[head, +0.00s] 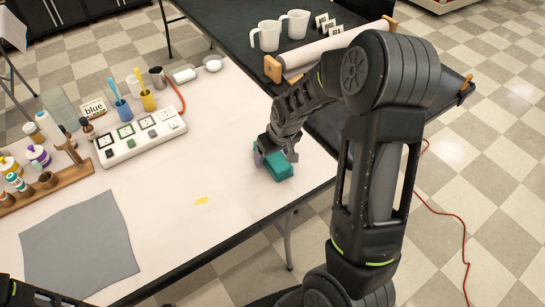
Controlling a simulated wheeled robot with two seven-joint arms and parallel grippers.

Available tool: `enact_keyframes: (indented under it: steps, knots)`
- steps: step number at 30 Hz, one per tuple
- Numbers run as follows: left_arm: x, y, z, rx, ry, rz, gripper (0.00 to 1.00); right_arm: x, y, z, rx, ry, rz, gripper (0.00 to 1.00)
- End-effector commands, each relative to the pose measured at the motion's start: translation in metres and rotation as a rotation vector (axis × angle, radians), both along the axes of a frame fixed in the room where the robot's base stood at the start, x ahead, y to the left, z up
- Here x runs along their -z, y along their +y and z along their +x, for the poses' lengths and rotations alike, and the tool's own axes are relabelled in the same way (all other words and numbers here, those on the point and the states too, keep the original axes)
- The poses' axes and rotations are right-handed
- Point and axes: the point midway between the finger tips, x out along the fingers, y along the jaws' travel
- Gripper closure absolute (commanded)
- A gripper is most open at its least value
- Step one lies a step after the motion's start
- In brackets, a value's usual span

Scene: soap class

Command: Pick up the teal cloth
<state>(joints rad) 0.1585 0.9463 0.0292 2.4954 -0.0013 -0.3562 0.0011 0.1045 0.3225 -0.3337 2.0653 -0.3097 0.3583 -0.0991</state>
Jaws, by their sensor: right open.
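The teal cloth (279,168) looks like a small folded block and lies near the right edge of the pale table. My right gripper (275,152) is open and comes down over the cloth from above, with its fingers at the cloth's left and right sides. I cannot tell whether the fingers touch it. The gripper hides part of the cloth's top. My left gripper is not in view; only a dark bit of my left arm shows at the bottom left corner.
A white power strip (142,137), blue and yellow cups, and a wooden rack (50,187) with bottles stand to the left. A grey sheet (78,245) lies at the front left. A black table (232,28) with white jugs and a roll stands behind. The table's middle is mostly clear.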

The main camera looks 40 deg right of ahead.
Motion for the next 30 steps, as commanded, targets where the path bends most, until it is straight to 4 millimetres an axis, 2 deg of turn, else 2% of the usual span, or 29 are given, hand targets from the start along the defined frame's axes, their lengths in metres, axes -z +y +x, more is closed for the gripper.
enact_keyframes:
  steps: [11, 30]
  knots:
    - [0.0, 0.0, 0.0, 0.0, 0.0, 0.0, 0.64, -0.0003, 0.0002, -0.0001, 0.0, 0.0, 0.0, 0.22]
    - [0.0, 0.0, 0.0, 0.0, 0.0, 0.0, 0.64, -0.0003, 0.0001, 0.0, 0.0, 0.0, 0.0, 0.73]
